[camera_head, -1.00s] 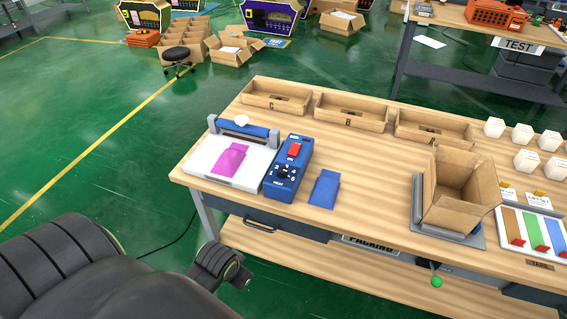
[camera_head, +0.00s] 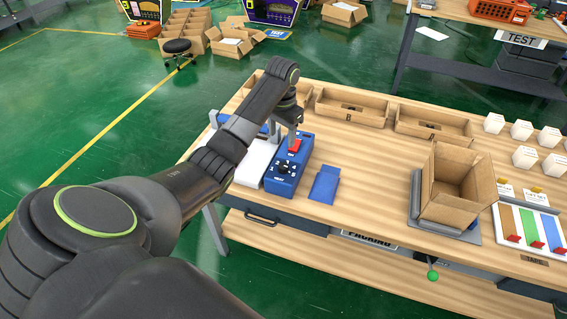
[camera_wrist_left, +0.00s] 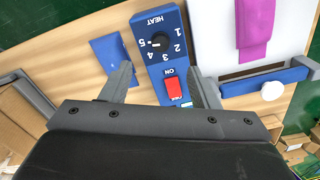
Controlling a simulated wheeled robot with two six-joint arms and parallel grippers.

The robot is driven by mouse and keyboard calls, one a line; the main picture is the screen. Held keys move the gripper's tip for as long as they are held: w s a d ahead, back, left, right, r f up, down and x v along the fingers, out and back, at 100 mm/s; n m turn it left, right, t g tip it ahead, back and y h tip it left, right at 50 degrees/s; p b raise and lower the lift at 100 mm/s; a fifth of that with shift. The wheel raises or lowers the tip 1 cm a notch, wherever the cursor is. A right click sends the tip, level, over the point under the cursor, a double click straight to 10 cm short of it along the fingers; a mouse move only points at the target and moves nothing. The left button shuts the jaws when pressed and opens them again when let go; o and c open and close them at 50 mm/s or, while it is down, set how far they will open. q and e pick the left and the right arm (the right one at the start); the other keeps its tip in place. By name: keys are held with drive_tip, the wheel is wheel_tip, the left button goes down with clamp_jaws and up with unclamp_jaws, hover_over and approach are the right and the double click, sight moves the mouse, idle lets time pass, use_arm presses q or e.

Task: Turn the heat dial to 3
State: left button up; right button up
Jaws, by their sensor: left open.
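The blue heat control box (camera_head: 282,184) stands on the wooden table, with a red ON switch (camera_head: 294,146) and a black heat dial (camera_head: 284,168). In the left wrist view the dial (camera_wrist_left: 160,42) sits among printed numbers 1 to 5, and its white mark appears to point at the 5. My left gripper (camera_head: 283,130) is above the back end of the box. In the left wrist view its open fingers (camera_wrist_left: 162,80) straddle the box around the red switch (camera_wrist_left: 173,88), with the dial beyond the fingertips. My right gripper is not in view.
A white sealer (camera_wrist_left: 225,62) with a blue bar (camera_wrist_left: 262,82) and a pink pouch (camera_wrist_left: 255,28) stands beside the box. A blue pouch (camera_head: 325,185) lies on the other side. Cardboard trays (camera_head: 352,108) line the back; an open carton (camera_head: 460,188) stands to the right.

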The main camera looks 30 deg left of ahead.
sight(283, 165)
use_arm(q)
drive_tip(key=f, duration=0.4)
drive_tip(key=w+f+p, duration=0.1)
drive_tip(key=f, duration=0.7)
drive_tip(key=shift+w+a+f+p, duration=0.25)
drive_tip(key=shift+w+f+p, duration=0.05)
drive_tip(key=shift+f+p, duration=0.1)
drive_tip(key=shift+f, duration=0.75)
drive_tip(key=shift+c, duration=0.4)
drive_tip(key=c, duration=0.9)
